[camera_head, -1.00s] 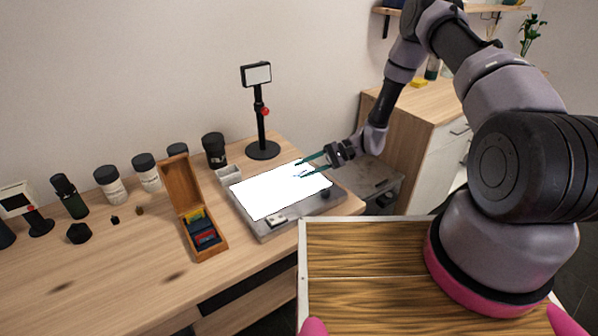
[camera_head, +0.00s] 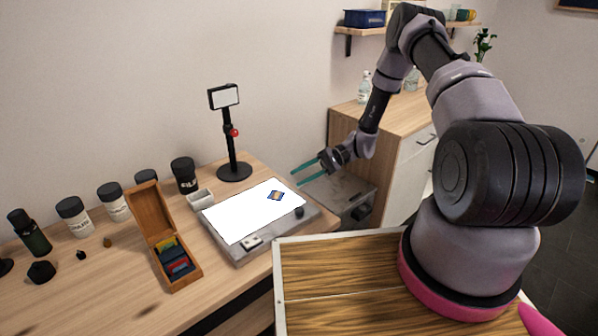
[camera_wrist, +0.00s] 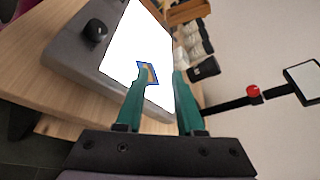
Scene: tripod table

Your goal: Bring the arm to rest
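My gripper (camera_head: 308,173) is in the air beside the right end of the bright light panel (camera_head: 229,217) on the wooden table. Its two green fingers are apart with nothing between them. In the wrist view, the open fingers of my gripper (camera_wrist: 160,82) point toward the panel. A small blue-edged card with an orange middle (camera_head: 275,195) lies on the white surface; it also shows in the wrist view (camera_wrist: 148,73), near the left fingertip in the picture. My arm is bent, reaching out to the left.
A black stand with a small screen (camera_head: 231,130) rises behind the panel. An open wooden box (camera_head: 149,213) with coloured cards is left of it. Jars (camera_head: 73,215) stand along the wall. A cabinet (camera_head: 398,160) with bottles and a wall shelf (camera_head: 364,29) are near my arm.

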